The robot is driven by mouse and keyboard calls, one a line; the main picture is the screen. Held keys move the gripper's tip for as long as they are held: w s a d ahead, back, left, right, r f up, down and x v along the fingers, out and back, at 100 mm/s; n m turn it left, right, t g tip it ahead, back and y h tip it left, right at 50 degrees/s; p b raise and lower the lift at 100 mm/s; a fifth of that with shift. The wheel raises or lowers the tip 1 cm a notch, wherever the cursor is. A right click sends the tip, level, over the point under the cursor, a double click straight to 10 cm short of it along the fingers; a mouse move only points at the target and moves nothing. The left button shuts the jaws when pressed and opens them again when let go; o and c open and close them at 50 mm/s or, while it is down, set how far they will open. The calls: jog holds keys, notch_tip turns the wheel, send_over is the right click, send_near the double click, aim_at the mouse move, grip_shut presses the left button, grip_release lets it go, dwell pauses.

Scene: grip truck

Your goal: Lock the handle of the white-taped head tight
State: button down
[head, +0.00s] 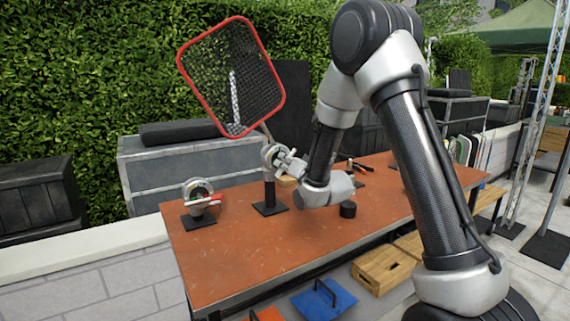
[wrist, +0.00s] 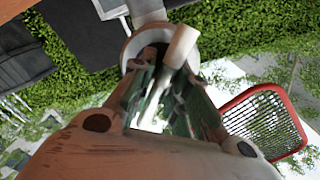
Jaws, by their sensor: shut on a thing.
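A round grip head (head: 268,153) sits on top of a short dark post in the middle of the workbench, and a red-framed mesh flag (head: 183,62) is mounted at it by a thin rod. My gripper (head: 291,166) is at this head from the right. In the wrist view my gripper (wrist: 166,100) is shut on the head's pale handle (wrist: 183,45), whose end shows past the fingers. The round head (wrist: 131,52) is just behind it. White tape cannot be made out clearly. A second head (head: 197,188) with a red-tipped handle stands at the left on its own base.
The orange workbench (head: 230,255) has clear room at the front. The mesh flag also shows in the wrist view (wrist: 290,138). Wooden boxes (head: 385,270) and a blue case (head: 322,303) are below.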

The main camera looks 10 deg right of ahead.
jog(key=shift+d+m, duration=0.1)
jog(key=shift+m, duration=3.4)
dwell(2.6)
jog(key=shift+f, duration=0.1)
jog(key=c, duration=1.3)
grip_release()
jog(key=shift+v, duration=3.8)
